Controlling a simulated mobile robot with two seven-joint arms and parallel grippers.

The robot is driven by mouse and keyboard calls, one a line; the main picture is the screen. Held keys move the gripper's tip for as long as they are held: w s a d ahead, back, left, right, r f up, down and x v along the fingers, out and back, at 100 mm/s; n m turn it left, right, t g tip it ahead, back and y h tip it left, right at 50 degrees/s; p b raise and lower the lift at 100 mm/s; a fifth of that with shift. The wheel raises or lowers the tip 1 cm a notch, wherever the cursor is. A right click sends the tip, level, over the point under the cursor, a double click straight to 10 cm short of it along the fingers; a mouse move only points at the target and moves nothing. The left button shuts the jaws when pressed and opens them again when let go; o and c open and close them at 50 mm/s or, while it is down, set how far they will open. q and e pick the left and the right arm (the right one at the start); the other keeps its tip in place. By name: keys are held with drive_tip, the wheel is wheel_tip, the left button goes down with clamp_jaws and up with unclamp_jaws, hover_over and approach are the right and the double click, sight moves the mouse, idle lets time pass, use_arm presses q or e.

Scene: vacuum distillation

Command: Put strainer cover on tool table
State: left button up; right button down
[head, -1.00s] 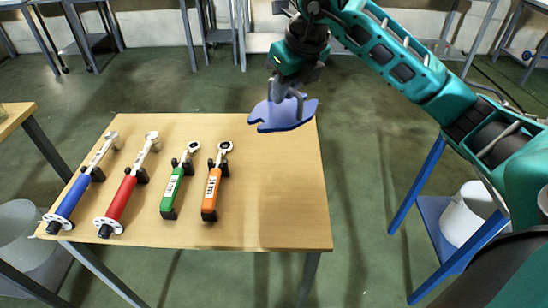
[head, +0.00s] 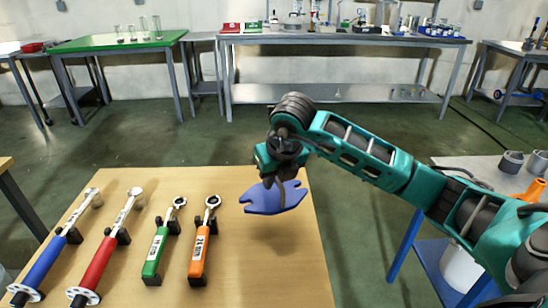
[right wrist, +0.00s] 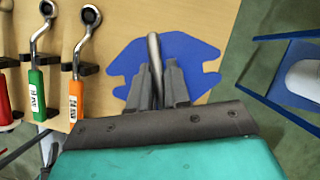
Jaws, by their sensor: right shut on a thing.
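The strainer cover is a blue notched plate (head: 274,198) with a grey upright handle. It hangs over the back right part of the wooden tool table (head: 250,270), with a faint shadow on the tabletop below it. My right gripper (head: 283,172) is shut on the handle. The right wrist view shows the blue cover (right wrist: 185,62) beyond the fingers (right wrist: 158,88), its right end near the table's edge. The exact gap between cover and tabletop is hard to tell. My left gripper is not in view.
Blue (head: 48,262), red (head: 103,258), green (head: 157,250) and orange (head: 200,248) handled tools stand on the table's left and middle. The right front of the table is clear. A grey bench with a blue frame (head: 400,245) stands to the right.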

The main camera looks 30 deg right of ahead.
sight(275, 196)
drive_tip(key=shift+w+f, duration=0.1)
drive_tip(key=shift+f, duration=1.2)
drive_tip(key=shift+f+b, duration=0.35)
drive_tip(key=shift+f, duration=1.6)
drive_tip(key=c, duration=1.5)
unclamp_jaws()
drive_tip(key=shift+f, duration=0.15)
drive_tip(key=o, duration=0.4)
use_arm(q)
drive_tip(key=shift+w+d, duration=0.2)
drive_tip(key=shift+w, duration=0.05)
use_arm(e)
drive_tip(key=p+v, duration=0.1)
drive_tip(key=v, duration=1.1)
drive_tip(key=shift+a+p, duration=0.1)
drive_tip(key=shift+p, duration=0.2)
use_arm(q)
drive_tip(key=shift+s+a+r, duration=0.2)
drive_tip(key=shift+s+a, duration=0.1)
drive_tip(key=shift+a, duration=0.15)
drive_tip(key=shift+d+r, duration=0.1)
